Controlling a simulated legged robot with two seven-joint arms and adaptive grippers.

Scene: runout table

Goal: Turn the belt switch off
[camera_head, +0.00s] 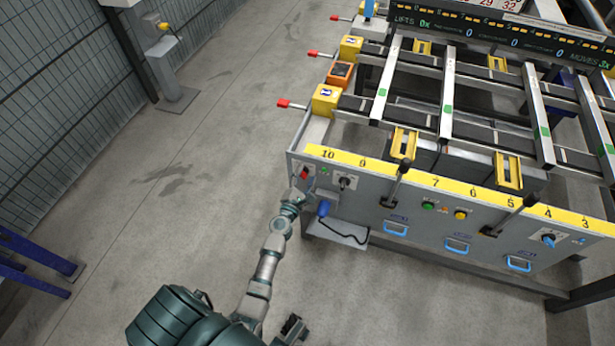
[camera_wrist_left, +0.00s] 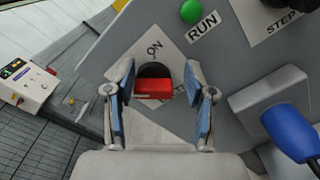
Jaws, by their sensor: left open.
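The belt switch is a red knob (camera_wrist_left: 153,88) in a dark round recess on a white plate, with ON printed above it in the left wrist view. In the head view the red knob (camera_head: 304,173) is at the left end of the grey front panel (camera_head: 360,207). My left gripper (camera_head: 297,191) is at the panel in front of it. In the left wrist view the gripper (camera_wrist_left: 159,76) is open, with one finger on each side of the knob and gaps between. The lower label is partly hidden.
A green RUN button (camera_wrist_left: 192,11) is just above the switch plate. A blue plug (camera_head: 323,208) with a black cable sticks out to the right of my gripper. Black levers (camera_head: 396,182) project farther right.

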